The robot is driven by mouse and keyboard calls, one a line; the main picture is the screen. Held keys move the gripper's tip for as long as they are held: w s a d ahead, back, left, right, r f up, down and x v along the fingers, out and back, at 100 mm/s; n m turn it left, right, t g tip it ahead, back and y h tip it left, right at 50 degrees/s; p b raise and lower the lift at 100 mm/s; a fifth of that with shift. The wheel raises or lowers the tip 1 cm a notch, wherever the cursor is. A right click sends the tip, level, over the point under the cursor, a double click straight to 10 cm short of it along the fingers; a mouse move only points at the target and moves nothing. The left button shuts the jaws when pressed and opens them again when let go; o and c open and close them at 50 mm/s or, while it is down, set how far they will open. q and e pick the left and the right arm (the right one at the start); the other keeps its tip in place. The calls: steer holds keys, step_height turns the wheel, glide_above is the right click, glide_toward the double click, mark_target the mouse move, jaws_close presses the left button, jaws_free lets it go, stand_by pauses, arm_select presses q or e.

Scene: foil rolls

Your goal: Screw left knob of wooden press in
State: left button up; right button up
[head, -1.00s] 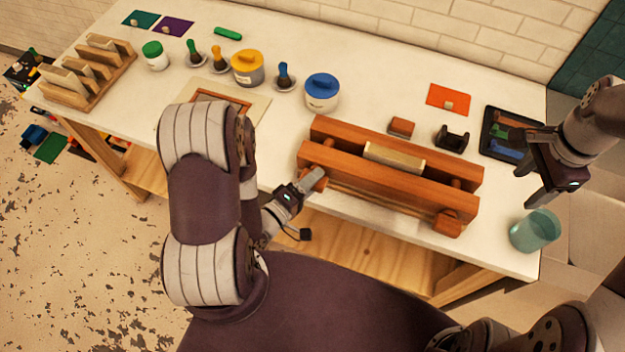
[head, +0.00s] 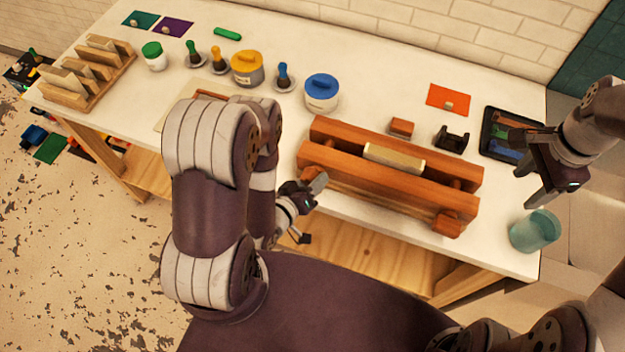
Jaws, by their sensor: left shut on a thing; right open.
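The wooden press (head: 400,190) lies on the white table, two long reddish-brown beams with a pale block (head: 393,158) between them. Its left knob (head: 309,173) is at the left end of the front beam, partly hidden by my gripper. Its right knob (head: 447,223) sticks out at the right end of the front beam. My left gripper (head: 316,184) is shut on the left knob, in front of the beam. My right gripper (head: 533,188) is open and empty, above the table's right end near the teal cup.
A teal cup (head: 535,231) stands at the right front edge. A black tray (head: 497,146), a black holder (head: 448,138) and a small wooden block (head: 402,127) lie behind the press. Jars with blue (head: 321,97) and yellow (head: 247,70) lids stand at the back left.

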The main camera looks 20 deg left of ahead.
arm_select(q)
steer(key=m+y, duration=0.2)
steer(key=m, duration=0.1)
steer(key=shift+s+d+f+g, duration=0.1)
steer(key=shift+s+f+g, duration=0.1)
steer(key=shift+g, duration=0.1)
steer(key=m+y, duration=0.2)
steer(key=m, duration=0.1)
steer(key=m+y, duration=0.2)
steer(key=m, duration=0.1)
steer(key=shift+m+y, duration=0.3)
steer(key=shift+a+m+t+y, duration=0.2)
steer(key=shift+m+t+y, duration=0.55)
steer(key=shift+m, duration=0.85)
steer(key=shift+w, duration=0.1)
steer(key=o, duration=0.9)
steer(key=shift+c, duration=0.2)
steer(key=shift+d+r, duration=0.15)
steer(key=shift+d, duration=0.05)
